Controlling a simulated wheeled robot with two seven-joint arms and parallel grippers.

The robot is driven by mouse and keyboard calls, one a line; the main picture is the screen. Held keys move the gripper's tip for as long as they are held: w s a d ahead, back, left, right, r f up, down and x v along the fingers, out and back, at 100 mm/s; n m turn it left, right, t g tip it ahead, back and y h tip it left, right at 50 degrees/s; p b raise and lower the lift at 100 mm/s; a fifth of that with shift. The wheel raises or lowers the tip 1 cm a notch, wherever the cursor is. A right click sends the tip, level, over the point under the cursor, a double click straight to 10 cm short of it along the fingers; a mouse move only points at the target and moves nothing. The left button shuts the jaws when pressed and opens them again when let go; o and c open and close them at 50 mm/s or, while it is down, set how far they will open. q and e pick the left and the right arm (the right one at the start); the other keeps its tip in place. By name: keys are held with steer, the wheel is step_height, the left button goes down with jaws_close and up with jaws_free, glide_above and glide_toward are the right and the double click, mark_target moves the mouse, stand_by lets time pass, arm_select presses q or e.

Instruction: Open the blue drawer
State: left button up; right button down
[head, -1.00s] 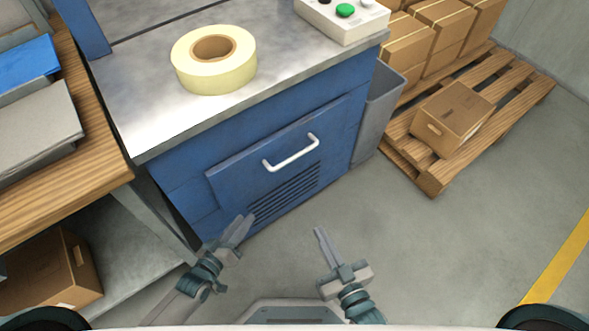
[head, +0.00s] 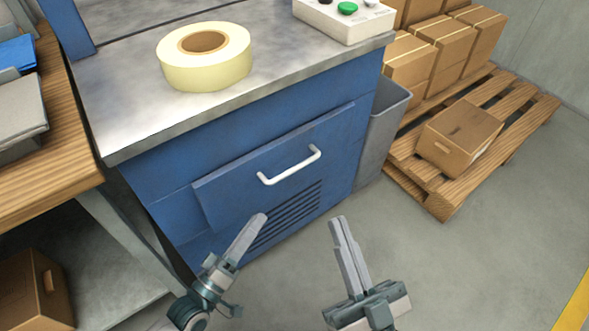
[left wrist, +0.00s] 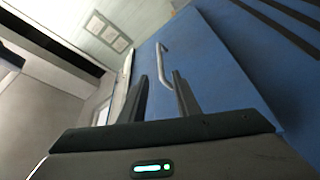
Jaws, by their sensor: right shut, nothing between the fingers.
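The blue drawer (head: 232,187) is in the front of the blue cabinet in the head view. Its front panel stands slightly proud, and no gap into the drawer shows. A white bar handle (head: 291,169) is fixed on it. My left gripper (head: 262,217) is in front of the drawer, below and left of the handle. In the left wrist view its fingers (left wrist: 161,88) are apart, with the handle (left wrist: 160,62) beyond and between them, and nothing is held. My right gripper (head: 338,221) is shut and empty, right of the vent slots and apart from the handle.
A cream tape roll (head: 205,57) and a control box (head: 345,17) with a green button stand on the metal top (head: 120,110). A grey bin (head: 383,130) is beside the cabinet. A pallet (head: 430,190) with boxes stands right. A wooden bench (head: 60,170) is at left.

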mark_target(294, 167)
arm_select(q)
steer(key=shift+w, duration=0.1)
